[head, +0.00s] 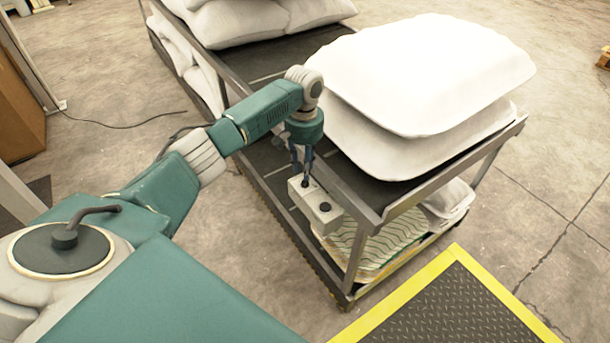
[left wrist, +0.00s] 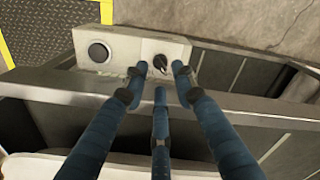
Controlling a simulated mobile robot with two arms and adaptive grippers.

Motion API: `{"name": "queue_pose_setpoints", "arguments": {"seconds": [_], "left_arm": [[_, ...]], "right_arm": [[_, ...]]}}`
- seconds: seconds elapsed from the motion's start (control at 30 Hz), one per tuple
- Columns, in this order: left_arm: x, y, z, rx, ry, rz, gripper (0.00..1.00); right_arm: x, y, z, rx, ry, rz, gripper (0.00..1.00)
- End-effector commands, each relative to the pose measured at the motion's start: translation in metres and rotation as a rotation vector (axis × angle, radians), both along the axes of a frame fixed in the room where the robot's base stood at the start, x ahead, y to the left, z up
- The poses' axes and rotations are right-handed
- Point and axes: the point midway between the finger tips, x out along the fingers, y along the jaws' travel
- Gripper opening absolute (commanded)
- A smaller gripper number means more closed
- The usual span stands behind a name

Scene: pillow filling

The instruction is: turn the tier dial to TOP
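A small light-grey control box (head: 324,222) is fixed to the side of the cart near its front corner. On its top are a dark round button (head: 325,207) and a dark dial. In the left wrist view the dial (left wrist: 160,62) shows with a pale pointer mark, and the button (left wrist: 97,52) lies to its left. My left gripper (head: 303,174) points down over the dial's end of the box. Its three blue fingers (left wrist: 160,72) are spread around the dial with gaps, not visibly touching it. Any tier lettering is unreadable. My right gripper is out of view.
The cart's dark upper shelf (head: 345,185) bears two stacked white pillows (head: 425,75) beside the box. More pillows lie on the lower tier and at the cart's far end. A yellow-edged floor mat (head: 445,305) lies in front. A cable (head: 125,127) crosses the floor at left.

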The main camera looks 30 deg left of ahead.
Motion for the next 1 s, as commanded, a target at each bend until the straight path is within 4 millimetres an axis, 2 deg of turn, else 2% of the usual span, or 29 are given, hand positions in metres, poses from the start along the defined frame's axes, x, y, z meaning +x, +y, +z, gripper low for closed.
{"name": "queue_pose_setpoints", "arguments": {"seconds": [0.1,0.3,0.67,0.8,1.0], "left_arm": [[-0.001,0.0,-0.022,0.0,0.003,-0.001,0.27],[0.0,-0.001,-0.044,0.0,0.001,-0.001,0.27],[0.0,0.0,-0.048,0.0,-0.001,-0.002,0.27],[0.0,0.0,-0.048,0.0,0.0,-0.002,0.0],[0.0,0.0,-0.048,0.001,0.0,-0.005,0.0]], "right_arm": [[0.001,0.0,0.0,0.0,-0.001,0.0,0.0],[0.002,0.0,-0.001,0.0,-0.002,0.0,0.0],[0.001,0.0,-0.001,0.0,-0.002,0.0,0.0],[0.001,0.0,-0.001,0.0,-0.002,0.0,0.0],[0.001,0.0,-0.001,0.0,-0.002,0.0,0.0]]}}
